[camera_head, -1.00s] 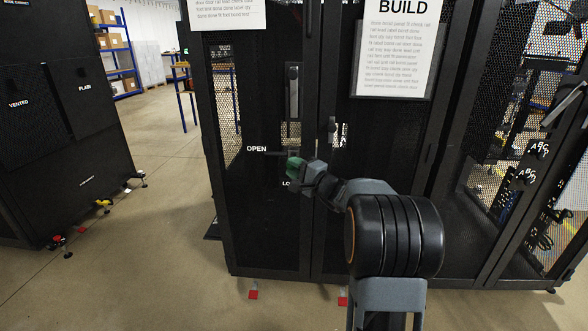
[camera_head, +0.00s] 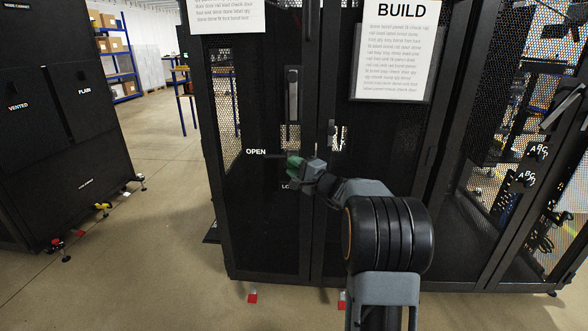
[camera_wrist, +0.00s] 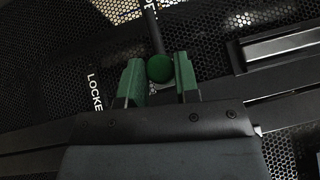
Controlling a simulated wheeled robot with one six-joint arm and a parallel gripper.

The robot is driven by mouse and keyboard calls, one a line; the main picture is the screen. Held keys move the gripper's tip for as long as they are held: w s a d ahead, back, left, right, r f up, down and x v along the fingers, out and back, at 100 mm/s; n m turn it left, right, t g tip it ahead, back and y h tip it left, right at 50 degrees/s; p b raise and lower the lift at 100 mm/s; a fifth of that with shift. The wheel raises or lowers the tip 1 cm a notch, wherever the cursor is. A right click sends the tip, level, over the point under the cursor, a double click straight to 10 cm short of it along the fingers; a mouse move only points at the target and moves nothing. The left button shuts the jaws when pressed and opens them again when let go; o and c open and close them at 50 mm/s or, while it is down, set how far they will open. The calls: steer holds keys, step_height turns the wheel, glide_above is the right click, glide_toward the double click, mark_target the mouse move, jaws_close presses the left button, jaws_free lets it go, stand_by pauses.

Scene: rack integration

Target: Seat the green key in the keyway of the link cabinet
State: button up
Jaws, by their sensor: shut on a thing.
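The green key shows in the wrist view (camera_wrist: 159,69) as a round green head with a dark shank running away from me, in line with my fingers. My gripper (camera_head: 291,163) has green fingertips, which in the wrist view (camera_wrist: 160,78) close on either side of the head. The link cabinet (camera_head: 262,215) is the black mesh-doored one before me. The shank points at its door, close to the white OPEN label (camera_head: 256,152). A second label, partly hidden by my gripper, lies just below. I cannot see the keyway or tell whether the shank's tip is in it.
A vertical door handle (camera_head: 292,95) is above my gripper. A BUILD sheet (camera_head: 396,50) hangs on the door to the right. Another black cabinet (camera_head: 60,130) stands at the left, with open floor (camera_head: 165,180) between. Red feet (camera_head: 252,296) show below the front cabinet.

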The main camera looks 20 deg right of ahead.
steer(key=shift+w+d, duration=0.25)
steer(key=shift+w, duration=0.2)
steer(key=o, duration=1)
steer(key=p+v, duration=0.2)
steer(key=v, duration=1.1)
steer(key=shift+s+d, duration=0.15)
steer(key=shift+s, duration=0.2)
